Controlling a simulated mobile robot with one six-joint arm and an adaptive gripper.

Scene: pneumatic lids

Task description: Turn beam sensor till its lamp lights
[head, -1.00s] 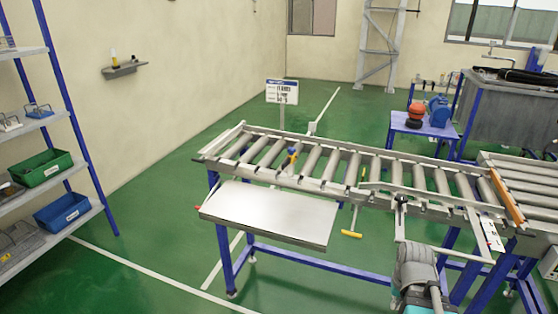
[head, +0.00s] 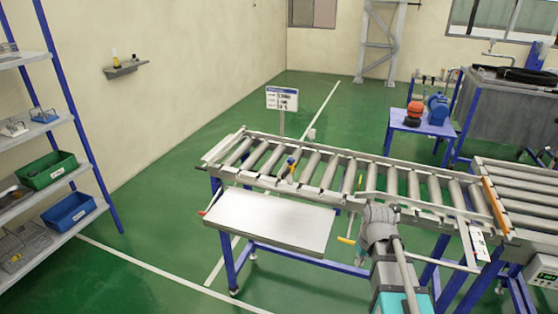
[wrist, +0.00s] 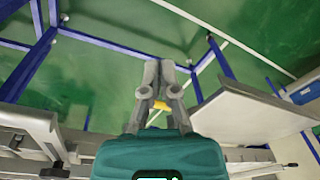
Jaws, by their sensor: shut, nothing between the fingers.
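I cannot pick out the beam sensor or its lamp for certain. My arm covers part of the conveyor's near side in the head view. In the wrist view my gripper (wrist: 159,68) has its grey fingers together and empty, over the floor between the conveyor frame and a metal plate. A small dark part (wrist: 54,172) shows at the bottom left of the wrist view, too cut off to identify.
The pale metal plate (head: 268,222) juts from the conveyor's near side; it also shows in the wrist view (wrist: 245,112). A yellow handle (head: 345,240) hangs beside it. Blue legs stand below. A shelf with bins (head: 68,212) is at left. Open green floor lies between.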

